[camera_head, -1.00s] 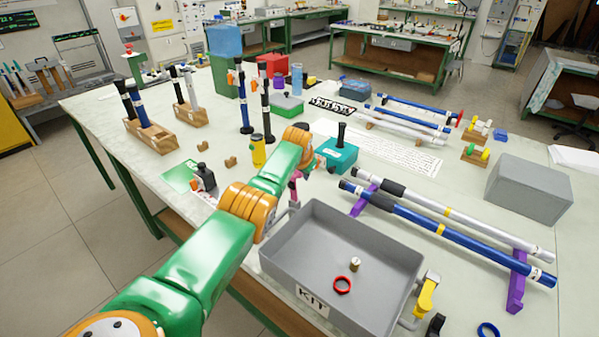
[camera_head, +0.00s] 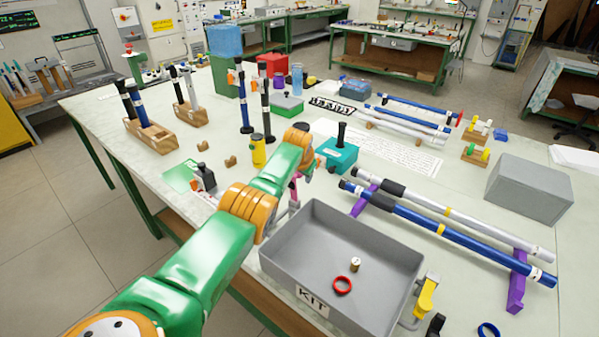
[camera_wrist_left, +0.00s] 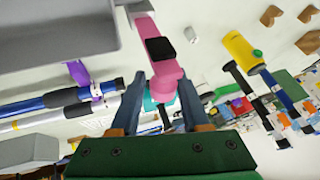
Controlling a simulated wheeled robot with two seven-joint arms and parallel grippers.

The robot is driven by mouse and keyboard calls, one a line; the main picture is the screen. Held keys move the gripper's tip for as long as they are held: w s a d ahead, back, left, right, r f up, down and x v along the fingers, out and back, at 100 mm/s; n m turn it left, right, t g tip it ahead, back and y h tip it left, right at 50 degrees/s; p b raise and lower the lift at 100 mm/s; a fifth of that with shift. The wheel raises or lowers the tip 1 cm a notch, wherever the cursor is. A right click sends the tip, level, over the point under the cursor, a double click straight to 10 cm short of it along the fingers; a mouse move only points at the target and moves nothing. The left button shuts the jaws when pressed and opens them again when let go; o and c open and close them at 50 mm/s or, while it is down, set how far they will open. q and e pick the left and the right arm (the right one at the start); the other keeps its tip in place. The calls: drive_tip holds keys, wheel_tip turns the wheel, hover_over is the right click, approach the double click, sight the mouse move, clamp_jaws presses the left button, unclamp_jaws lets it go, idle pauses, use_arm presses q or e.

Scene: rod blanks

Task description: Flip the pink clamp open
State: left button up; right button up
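The pink clamp (camera_wrist_left: 165,72) shows in the left wrist view, with a black block on its arm and a rounded pink end between my left gripper's fingers. In the head view only a small part of the clamp (camera_head: 294,188) shows, behind my green and orange arm, by the far left corner of the grey tray. My left gripper (camera_wrist_left: 160,85) has its fingers apart, one on each side of the rounded end; I see no firm grip, and cannot tell whether either finger touches. In the head view my arm mostly hides the gripper. My right gripper is out of view.
The grey KIT tray (camera_head: 290,254) stands close to my arm and holds a red ring (camera_head: 342,286) and a small brass piece. A teal box (camera_head: 338,157), a yellow bottle (camera_head: 258,151) and a black bottle (camera_head: 205,180) stand nearby. Long rods (camera_head: 455,243) rest on purple supports at right.

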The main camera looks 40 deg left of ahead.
use_arm(q)
drive_tip(key=shift+o, duration=0.9)
drive_tip(key=shift+w+f, duration=0.1)
drive_tip(key=shift+w, duration=0.05)
drive_tip(key=p+v, duration=0.2)
drive_tip(key=p, duration=0.1)
drive_tip(key=shift+r, duration=0.5)
drive_tip(key=shift+d+v, duration=0.2)
drive_tip(key=shift+v, duration=1.85)
drive_tip(key=shift+f, duration=0.1)
